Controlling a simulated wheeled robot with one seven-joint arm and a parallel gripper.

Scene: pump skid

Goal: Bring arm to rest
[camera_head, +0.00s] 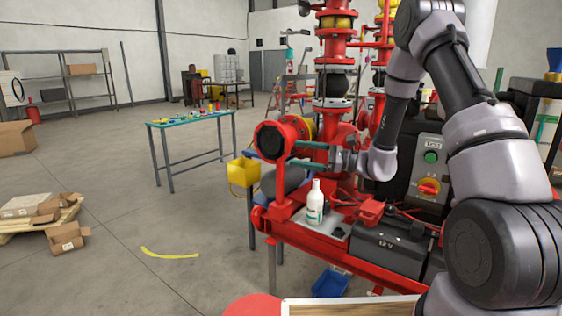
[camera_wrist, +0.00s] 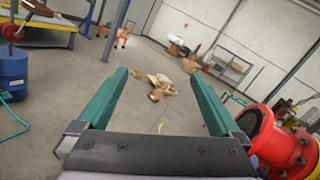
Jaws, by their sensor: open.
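My gripper (camera_head: 300,155) has two long teal fingers and is open with nothing between them. In the head view it reaches left in front of the red pump (camera_head: 290,133), above the skid. I cannot tell whether a finger touches the pump. In the wrist view the open fingers (camera_wrist: 160,90) point out over the open floor, with a red flange (camera_wrist: 285,148) close at the right. My arm is bent, coming in from the right edge of the head view.
A white bottle (camera_head: 315,203) stands upright on the skid below my gripper, beside a 12 V battery (camera_head: 385,250). A yellow box (camera_head: 243,172) is left of the pump.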

